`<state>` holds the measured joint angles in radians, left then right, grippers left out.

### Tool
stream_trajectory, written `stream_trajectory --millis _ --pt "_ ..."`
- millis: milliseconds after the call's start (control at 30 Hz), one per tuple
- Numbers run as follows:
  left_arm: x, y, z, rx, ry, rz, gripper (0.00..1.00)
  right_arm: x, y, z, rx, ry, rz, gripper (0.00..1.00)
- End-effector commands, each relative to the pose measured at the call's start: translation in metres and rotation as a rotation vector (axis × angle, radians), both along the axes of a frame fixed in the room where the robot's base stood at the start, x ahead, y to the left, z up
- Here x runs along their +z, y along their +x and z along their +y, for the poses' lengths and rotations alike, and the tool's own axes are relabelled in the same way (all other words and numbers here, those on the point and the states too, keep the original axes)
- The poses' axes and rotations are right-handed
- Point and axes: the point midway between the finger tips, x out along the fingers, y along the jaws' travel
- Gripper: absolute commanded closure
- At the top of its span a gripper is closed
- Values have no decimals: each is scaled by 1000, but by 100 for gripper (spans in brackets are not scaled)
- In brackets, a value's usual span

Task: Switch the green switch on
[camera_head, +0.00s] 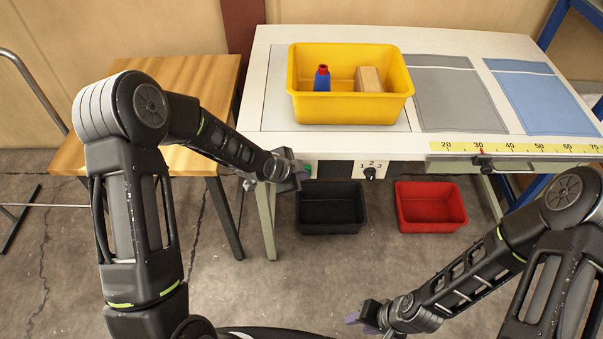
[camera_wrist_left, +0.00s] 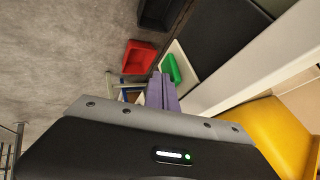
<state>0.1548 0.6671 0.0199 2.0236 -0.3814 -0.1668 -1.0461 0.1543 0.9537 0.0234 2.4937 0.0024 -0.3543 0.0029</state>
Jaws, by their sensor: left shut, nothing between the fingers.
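The green switch (camera_head: 308,169) is on the front face of the white table, below its top edge, and my left gripper partly covers it in the head view. In the left wrist view the green switch (camera_wrist_left: 172,68) shows as a green bar on a pale plate. My left gripper (camera_head: 296,171) is shut and empty, with its purple fingers (camera_wrist_left: 161,90) close beside the switch; I cannot tell whether they touch it. My right gripper (camera_head: 362,317) is low at the front, away from the table, and its opening is unclear.
A yellow bin (camera_head: 350,106) holding a blue bottle and a tan block stands on the table (camera_head: 430,40). A dial (camera_head: 370,173) marked 1 2 3 is right of the switch. A black bin (camera_head: 330,222) and a red bin (camera_head: 430,220) are on the floor. A wooden table (camera_head: 205,75) stands left.

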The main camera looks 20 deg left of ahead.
Motion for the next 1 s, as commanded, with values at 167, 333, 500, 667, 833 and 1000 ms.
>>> stream_trajectory --millis 167,333,500,667,833,1000 --pt "4 6 0 -1 -25 82 100 12 -1 0 -1 -3 3 62" --pt "6 13 4 5 -51 187 100 16 -2 -1 -2 -5 7 62" --pt "5 11 3 1 -48 182 100 15 -2 -1 -2 -5 7 62" --pt "8 11 3 1 -47 181 100 16 -2 -1 -2 -4 7 62" --pt "15 11 2 0 -47 182 100 20 -2 -1 -2 -4 7 62" --pt "21 11 2 0 -47 182 100 22 -2 -1 -2 -4 7 62"
